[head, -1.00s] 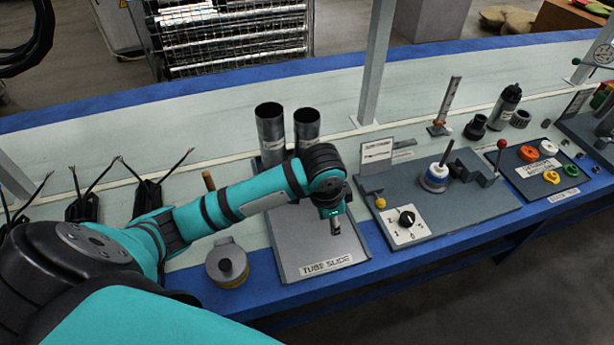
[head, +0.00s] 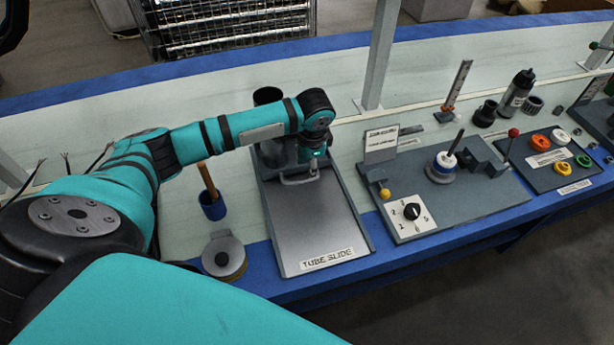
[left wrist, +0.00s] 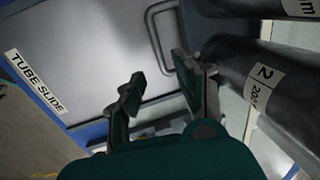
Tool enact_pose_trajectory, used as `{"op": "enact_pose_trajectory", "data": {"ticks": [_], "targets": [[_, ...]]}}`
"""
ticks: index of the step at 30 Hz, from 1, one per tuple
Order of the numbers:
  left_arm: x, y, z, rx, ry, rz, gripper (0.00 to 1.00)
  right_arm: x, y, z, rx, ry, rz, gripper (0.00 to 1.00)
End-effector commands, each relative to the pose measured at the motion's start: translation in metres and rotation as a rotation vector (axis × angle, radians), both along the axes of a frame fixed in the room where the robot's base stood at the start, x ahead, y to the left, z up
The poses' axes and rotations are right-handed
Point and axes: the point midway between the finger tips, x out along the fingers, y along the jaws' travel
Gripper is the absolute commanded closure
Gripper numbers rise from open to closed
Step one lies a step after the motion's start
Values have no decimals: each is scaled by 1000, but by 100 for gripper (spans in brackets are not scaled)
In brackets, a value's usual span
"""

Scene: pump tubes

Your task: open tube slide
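The tube slide is a flat grey metal plate (head: 315,225) in a dark frame, with a "TUBE SLIDE" label at its front edge. The plate also shows in the left wrist view (left wrist: 95,55). A bent metal handle (head: 300,181) stands near its back end and also shows in the left wrist view (left wrist: 153,30). My left gripper (head: 313,172) is beside the handle at the back of the plate. In the left wrist view its fingers (left wrist: 160,88) are apart with nothing gripped between them. Dark tubes (head: 268,96) stand behind, mostly hidden by my arm. My right gripper is not in view.
A labelled tube (left wrist: 285,95) is close beside the left gripper. A blue cup with a wooden handle (head: 212,208) and a round lidded tin (head: 225,258) stand left of the slide. A dial panel (head: 411,211) with a yellow knob is to the right.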

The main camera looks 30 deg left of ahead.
Motion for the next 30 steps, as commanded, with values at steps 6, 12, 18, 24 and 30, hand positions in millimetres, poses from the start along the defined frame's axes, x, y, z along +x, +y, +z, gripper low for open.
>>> {"op": "enact_pose_trajectory", "data": {"ticks": [6, 12, 18, 24, 30], "targets": [[4, 6, -44, 2, 2, 1, 66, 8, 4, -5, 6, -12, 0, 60], [7, 8, -63, -1, -1, -1, 66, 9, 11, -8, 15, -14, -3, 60], [8, 9, -67, 2, -1, -2, 66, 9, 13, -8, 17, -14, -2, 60], [8, 9, -67, 1, 0, -2, 71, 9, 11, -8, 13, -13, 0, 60], [8, 9, -67, 0, -1, -1, 97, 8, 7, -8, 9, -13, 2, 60]]}}
